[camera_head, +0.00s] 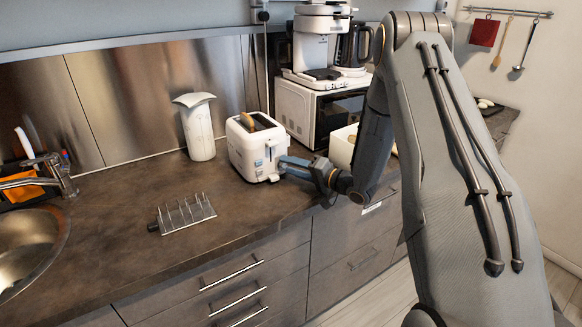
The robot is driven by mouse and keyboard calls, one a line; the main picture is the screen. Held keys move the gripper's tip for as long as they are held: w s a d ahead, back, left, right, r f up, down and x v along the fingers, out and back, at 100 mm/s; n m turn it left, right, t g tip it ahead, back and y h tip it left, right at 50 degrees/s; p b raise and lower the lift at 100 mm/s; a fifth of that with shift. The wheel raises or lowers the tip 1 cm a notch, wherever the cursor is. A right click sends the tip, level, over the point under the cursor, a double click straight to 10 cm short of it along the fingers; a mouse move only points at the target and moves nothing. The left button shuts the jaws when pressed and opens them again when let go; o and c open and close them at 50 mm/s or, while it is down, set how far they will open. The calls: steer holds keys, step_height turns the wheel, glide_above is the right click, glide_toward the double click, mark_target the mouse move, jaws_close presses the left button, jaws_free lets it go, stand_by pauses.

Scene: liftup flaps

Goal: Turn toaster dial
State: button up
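A white toaster (250,146) stands on the brown counter, with a slice of bread showing in its top slot. Its narrow front end carries small blue controls and faces the lower right; the dial itself is too small to make out clearly. My gripper (284,167) is at the right of this front end, close to its lower part. I cannot tell whether the fingertips touch the toaster or the dial. The gap between the fingers is not visible from this side.
A metal toast rack (186,214) lies left of the toaster, and a white canister (198,128) stands behind. A white microwave (305,108) with a coffee machine (322,45) on top is behind right. A pale box (342,146) sits behind my arm. The sink (28,245) is far left.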

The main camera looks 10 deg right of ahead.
steer(key=b+v, duration=0.2)
steer(key=v, duration=0.5)
steer(key=shift+s+d, duration=0.2)
steer(key=shift+s, duration=0.05)
